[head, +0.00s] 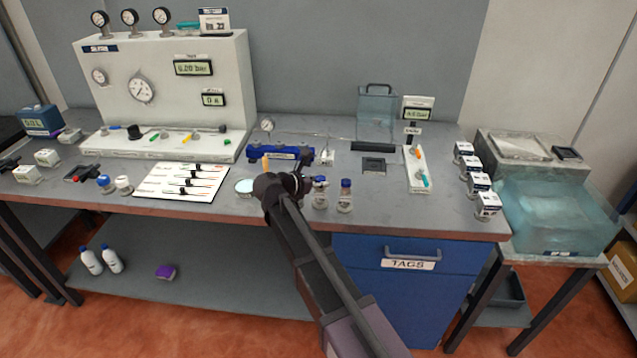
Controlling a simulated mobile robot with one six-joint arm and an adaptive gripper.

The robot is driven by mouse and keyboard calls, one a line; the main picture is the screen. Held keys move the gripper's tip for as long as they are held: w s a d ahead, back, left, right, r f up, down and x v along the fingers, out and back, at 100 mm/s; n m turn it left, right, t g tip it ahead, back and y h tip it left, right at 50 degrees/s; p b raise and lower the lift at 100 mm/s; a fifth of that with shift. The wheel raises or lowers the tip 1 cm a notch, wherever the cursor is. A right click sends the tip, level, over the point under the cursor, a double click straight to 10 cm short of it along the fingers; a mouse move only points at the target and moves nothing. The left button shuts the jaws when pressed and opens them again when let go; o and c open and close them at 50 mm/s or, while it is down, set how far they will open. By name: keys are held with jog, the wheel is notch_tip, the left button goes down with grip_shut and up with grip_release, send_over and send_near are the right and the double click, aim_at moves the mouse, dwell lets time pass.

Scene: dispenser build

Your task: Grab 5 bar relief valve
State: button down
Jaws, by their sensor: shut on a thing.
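My gripper (285,187) is over the front middle of the bench, just in front of the blue manifold block (280,153). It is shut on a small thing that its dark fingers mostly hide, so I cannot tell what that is. Several small dark fittings (190,182) lie in a row on a white sheet (150,188) to the left of the gripper. No label reading 5 bar is legible on any valve, so I cannot tell which is the 5 bar relief valve.
A round dish (244,187) is close left of the gripper, and two small bottles (345,196) (320,193) stand close right. A gauge panel (170,95) stands behind left. Bare bench shows before the blue drawer (400,280).

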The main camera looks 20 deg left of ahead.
jog(key=shift+r+p, duration=0.6)
jog(key=shift+r, duration=0.2)
jog(key=shift+r+p, duration=0.8)
jog(key=shift+r, duration=0.05)
jog(key=s+r+p, duration=0.1)
jog(key=s, duration=1.5)
jog(key=shift+d, duration=0.4)
